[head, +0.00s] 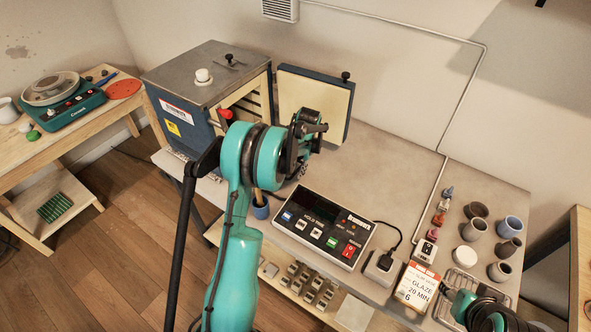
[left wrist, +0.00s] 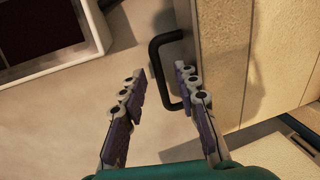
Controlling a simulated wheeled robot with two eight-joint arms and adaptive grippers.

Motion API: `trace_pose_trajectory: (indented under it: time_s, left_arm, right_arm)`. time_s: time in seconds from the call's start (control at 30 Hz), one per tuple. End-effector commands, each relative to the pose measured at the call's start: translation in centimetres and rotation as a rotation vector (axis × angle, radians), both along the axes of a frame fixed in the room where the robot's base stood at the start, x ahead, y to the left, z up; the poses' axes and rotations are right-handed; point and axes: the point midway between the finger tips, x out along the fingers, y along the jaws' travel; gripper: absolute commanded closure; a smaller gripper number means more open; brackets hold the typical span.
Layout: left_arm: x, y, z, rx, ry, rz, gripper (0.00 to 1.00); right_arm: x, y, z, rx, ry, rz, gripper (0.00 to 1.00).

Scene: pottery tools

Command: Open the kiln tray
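The kiln (head: 178,105) is a blue box with a grey top at the back left. Its door (head: 313,104), cream on the inner face, stands open to the right. Pale layers show in the kiln opening (head: 247,105), partly hidden by my arm. My left gripper (head: 318,129) is in front of the opening and door. In the left wrist view it is open and empty (left wrist: 159,76). A black loop handle (left wrist: 156,68) on a grey-brown panel edge lies between and just beyond its fingertips. My right gripper (head: 487,316) is at the lower right, its fingers unclear.
A controller box (head: 322,228) sits on the grey table before the kiln. Several pots (head: 475,229), a plug block (head: 382,267) and a glaze card (head: 417,287) are to the right. A side bench (head: 85,120) holds a teal device. The table behind the controller is clear.

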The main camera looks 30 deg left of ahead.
Motion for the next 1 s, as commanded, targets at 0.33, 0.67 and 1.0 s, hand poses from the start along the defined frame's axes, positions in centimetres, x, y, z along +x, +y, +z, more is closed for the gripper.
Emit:
trace_pose_trajectory:
  time_s: [0.33,0.67,1.0]
  left_arm:
    - [-0.1,-1.3,6.6,0.0,0.0,-0.002,0.69]
    - [-0.2,-2.1,11.1,0.0,0.0,-0.001,0.69]
    - [-0.2,-2.2,11.4,0.0,0.0,0.0,0.69]
  right_arm:
    - [0.0,0.0,0.0,0.0,0.0,0.0,0.55]
    - [0.0,0.0,0.0,0.0,0.0,0.0,0.55]
    - [0.0,0.0,0.0,0.0,0.0,0.0,0.55]
